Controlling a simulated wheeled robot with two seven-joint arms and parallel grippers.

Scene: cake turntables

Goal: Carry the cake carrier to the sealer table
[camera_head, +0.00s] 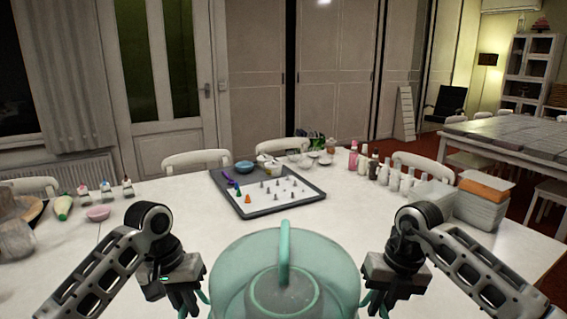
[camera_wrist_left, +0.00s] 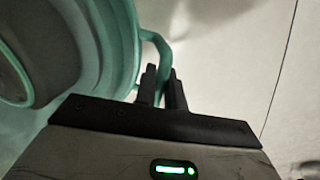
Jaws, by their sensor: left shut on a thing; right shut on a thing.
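The cake carrier (camera_head: 238,262) is a translucent teal dome with a teal top handle, low in the middle of the head view, its bottom cut off by the frame. My left gripper (camera_head: 188,302) is at its left side. The left wrist view shows this gripper (camera_wrist_left: 163,85) shut on the carrier's teal side handle (camera_wrist_left: 157,45). My right gripper (camera_head: 378,303) is at the carrier's right side, shut on its right side handle, with the grip partly hidden. A second table (camera_head: 460,130) with a grey top stands at the far right; I cannot tell whether it is the sealer table.
A white table (camera_head: 150,205) fills the space ahead. On it are a dark tray (camera_head: 265,208) with piping tips, several bottles (camera_head: 393,178), white boxes (camera_head: 480,207) at right and a pink bowl (camera_head: 97,213) at left. White chairs (camera_head: 195,158) line its far side.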

